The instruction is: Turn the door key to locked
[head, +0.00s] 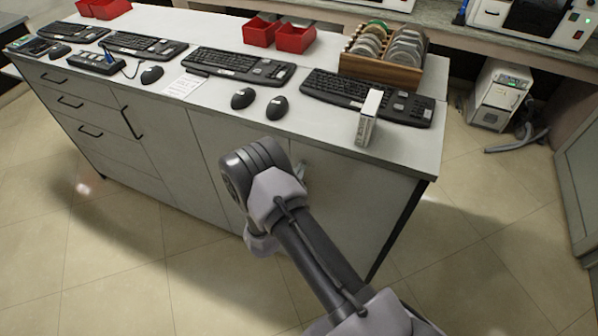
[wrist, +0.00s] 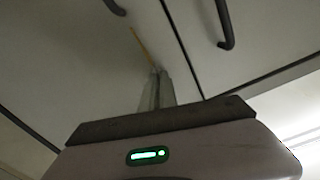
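My gripper shows in the wrist view (wrist: 156,84) as a narrow grey-green pair of fingers close together, pointing at pale cabinet doors. A thin yellowish strip (wrist: 142,46) runs up from the fingertips; I cannot tell whether it is the key or part of the door. No key is clearly visible in either view. In the head view my wrist is against the front of the grey cabinet (head: 218,150) and hides the fingertips and the door behind. A small silvery piece (head: 300,171) shows just right of my wrist; I cannot tell what it is.
Dark handles (wrist: 225,24) (wrist: 115,7) stick out from the doors near my fingers. The worktop above carries keyboards (head: 237,66), mice (head: 242,98), a white upright box (head: 368,118), red bins (head: 294,38) and a wooden rack (head: 381,70). The floor (head: 480,225) to the right is clear.

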